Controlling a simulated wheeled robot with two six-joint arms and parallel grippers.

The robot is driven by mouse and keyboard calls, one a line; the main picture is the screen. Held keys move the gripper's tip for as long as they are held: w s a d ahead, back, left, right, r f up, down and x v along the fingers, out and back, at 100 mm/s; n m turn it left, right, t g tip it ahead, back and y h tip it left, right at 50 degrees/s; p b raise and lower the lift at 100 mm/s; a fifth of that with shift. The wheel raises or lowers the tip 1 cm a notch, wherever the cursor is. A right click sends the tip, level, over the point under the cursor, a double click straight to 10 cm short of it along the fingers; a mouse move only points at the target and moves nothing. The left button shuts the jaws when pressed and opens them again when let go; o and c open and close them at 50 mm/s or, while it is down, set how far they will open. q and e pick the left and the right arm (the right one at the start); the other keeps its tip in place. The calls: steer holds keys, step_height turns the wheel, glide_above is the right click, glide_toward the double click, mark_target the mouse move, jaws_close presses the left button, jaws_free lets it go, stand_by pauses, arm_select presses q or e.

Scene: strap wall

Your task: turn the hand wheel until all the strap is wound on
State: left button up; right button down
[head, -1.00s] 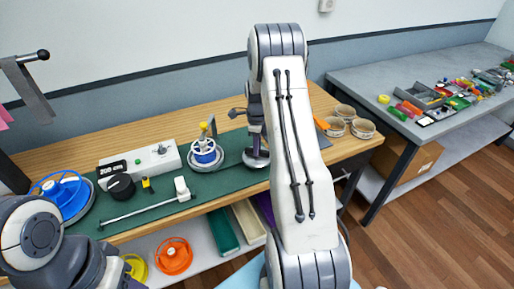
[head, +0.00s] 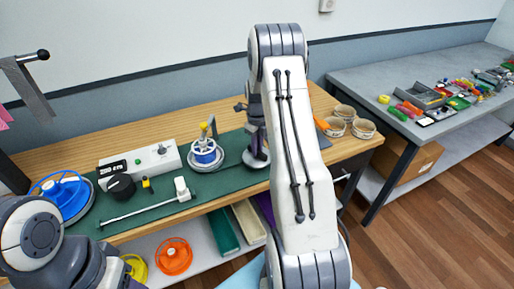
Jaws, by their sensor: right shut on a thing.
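My right arm rises through the middle of the head view and bends down at the back of the bench. My right gripper (head: 256,142) is at its far end, by a grey round base (head: 257,160) on the green mat. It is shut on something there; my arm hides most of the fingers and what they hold. A blue spoked wheel (head: 62,192) on a grey disc sits at the left of the bench, apart from this gripper. A grey strap (head: 32,92) hangs from a black-knobbed rod at the upper left. My left gripper is out of view.
A blue and white spool (head: 204,153) stands close left of my right gripper. A light grey box (head: 150,160) with a display and a black knob (head: 121,187) are further left. Round tubs (head: 362,129) stand at the bench's right end. Orange (head: 174,256) and yellow wheels lie below.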

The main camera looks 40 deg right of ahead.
steer(key=c, duration=0.8)
jaws_free()
step_height(320, 180, up, 11)
steer(key=b, duration=0.2)
steer(key=shift+f, duration=0.2)
